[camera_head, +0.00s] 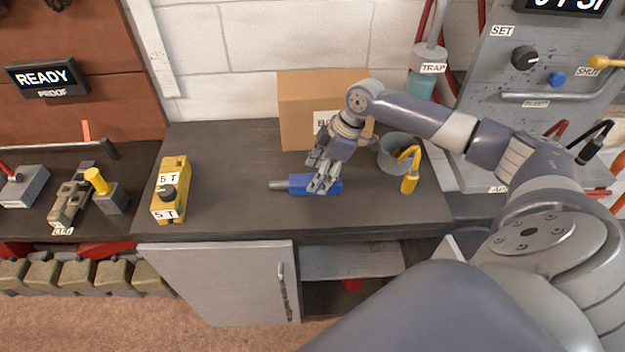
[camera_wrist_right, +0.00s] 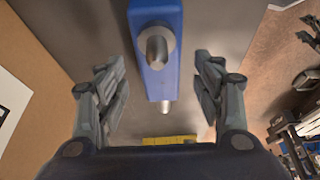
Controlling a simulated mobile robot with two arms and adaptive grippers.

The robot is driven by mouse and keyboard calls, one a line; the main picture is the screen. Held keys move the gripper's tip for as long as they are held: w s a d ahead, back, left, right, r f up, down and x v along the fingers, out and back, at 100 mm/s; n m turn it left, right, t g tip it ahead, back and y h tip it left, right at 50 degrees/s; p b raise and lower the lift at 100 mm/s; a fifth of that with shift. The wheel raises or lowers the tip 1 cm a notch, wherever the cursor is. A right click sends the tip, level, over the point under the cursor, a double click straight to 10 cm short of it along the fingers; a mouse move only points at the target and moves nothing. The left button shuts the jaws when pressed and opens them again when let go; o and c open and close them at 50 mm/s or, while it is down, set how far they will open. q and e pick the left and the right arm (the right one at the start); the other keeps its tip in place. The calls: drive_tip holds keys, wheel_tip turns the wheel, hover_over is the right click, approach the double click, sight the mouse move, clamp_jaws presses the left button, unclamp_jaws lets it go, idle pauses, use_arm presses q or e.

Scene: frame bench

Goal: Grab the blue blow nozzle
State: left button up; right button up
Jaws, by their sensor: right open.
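The blue blow nozzle (camera_head: 299,184) lies on the dark bench top, with its grey tip pointing left in the head view. In the right wrist view the blue nozzle (camera_wrist_right: 168,80) runs between the two fingers, with a round grey knob on its upper face. My right gripper (camera_head: 321,182) is open and points down over the nozzle's right part. In the right wrist view my right gripper (camera_wrist_right: 164,95) has a finger on each side of the nozzle, with gaps visible. My left gripper is not in view.
A cardboard box (camera_head: 300,98) stands behind my right gripper. A grey cup (camera_head: 394,158) and a yellow-handled tool (camera_head: 409,183) stand to the right. A yellow 5 T block (camera_head: 171,189) is at left. The bench top (camera_head: 232,160) between is clear.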

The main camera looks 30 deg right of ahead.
drive_tip(key=shift+x, duration=0.85)
drive_tip(key=shift+f, duration=0.2)
drive_tip(key=c, duration=0.9)
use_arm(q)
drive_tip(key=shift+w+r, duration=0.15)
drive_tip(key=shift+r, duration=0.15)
use_arm(e)
drive_tip(key=shift+r, duration=0.1)
drive_tip(key=c, duration=0.5)
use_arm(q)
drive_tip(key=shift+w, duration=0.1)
